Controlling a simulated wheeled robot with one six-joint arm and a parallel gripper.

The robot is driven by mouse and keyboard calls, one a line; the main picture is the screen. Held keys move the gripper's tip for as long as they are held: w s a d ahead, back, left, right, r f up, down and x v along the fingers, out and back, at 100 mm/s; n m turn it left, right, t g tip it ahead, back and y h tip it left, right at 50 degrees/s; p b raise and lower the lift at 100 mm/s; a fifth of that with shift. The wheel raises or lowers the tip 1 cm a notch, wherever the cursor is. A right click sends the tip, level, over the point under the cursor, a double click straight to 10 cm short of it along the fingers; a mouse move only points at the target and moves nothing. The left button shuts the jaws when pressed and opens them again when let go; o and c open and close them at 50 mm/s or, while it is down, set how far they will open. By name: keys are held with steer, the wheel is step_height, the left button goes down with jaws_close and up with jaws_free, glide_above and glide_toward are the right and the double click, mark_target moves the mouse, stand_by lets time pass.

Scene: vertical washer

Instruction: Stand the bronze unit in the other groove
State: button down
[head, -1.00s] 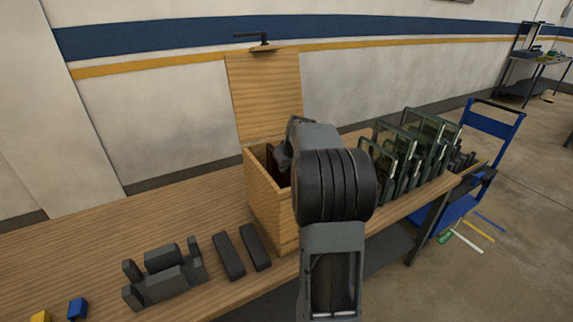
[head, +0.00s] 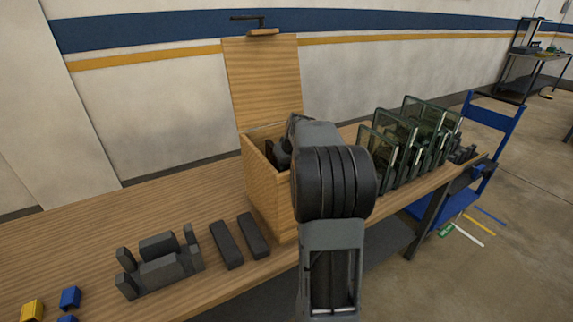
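A wooden box (head: 262,190) stands on the workbench with its lid (head: 263,85) raised. My arm reaches over the box, and my gripper (head: 281,156) shows only as a dark shape in its mouth. My own wrist and arm hide most of it, so its fingers and anything between them cannot be made out. I cannot pick out the bronze unit in this view. No groove can be clearly identified; the inside of the box is mostly hidden.
Left of the box lie two dark bars (head: 226,244) and a grey blocky fixture (head: 160,268). Blue blocks (head: 70,298) and a yellow block (head: 32,310) sit at the lower left. Glass-panelled frames (head: 412,140) stand at the right, near a blue cart (head: 492,122).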

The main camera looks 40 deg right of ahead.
steer(key=shift+s+a+f, duration=0.1)
steer(key=shift+f, duration=0.5)
steer(key=shift+s+a+f, duration=0.1)
steer(key=shift+f, duration=0.45)
steer(key=c, duration=0.9)
jaws_free()
steer(key=v, duration=1)
steer(key=w+b+v, duration=0.1)
steer(key=v, duration=0.4)
steer(key=shift+s+d+r, duration=0.1)
steer(key=shift+d+r, duration=0.15)
steer(key=shift+r, duration=0.35)
